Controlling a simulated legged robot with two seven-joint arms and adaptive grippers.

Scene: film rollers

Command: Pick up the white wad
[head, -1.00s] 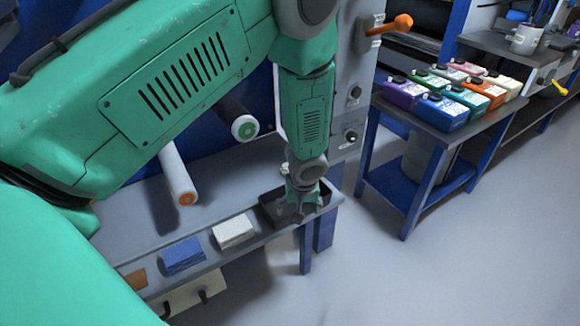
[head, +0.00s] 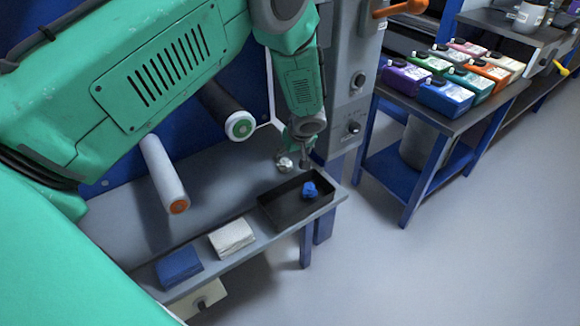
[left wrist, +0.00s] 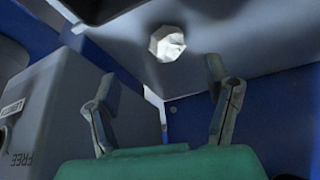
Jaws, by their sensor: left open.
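The white wad (head: 284,164) is a small crumpled ball on the grey bench, just behind the black tray. In the left wrist view the white wad (left wrist: 167,43) lies ahead of and between the spread fingers, with a gap to them. My left gripper (head: 297,160) is over the bench close to the wad and partly covers that spot in the head view. The left gripper (left wrist: 158,78) is open with nothing between its fingers. My right gripper is not in view.
The black tray (head: 270,213) holds a blue wad (head: 310,190). A white cloth stack (head: 232,237) and a blue one (head: 179,265) lie along the bench front. White (head: 165,175) and black (head: 226,108) rollers jut out above the bench. A grey control box (head: 352,90) stands at right.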

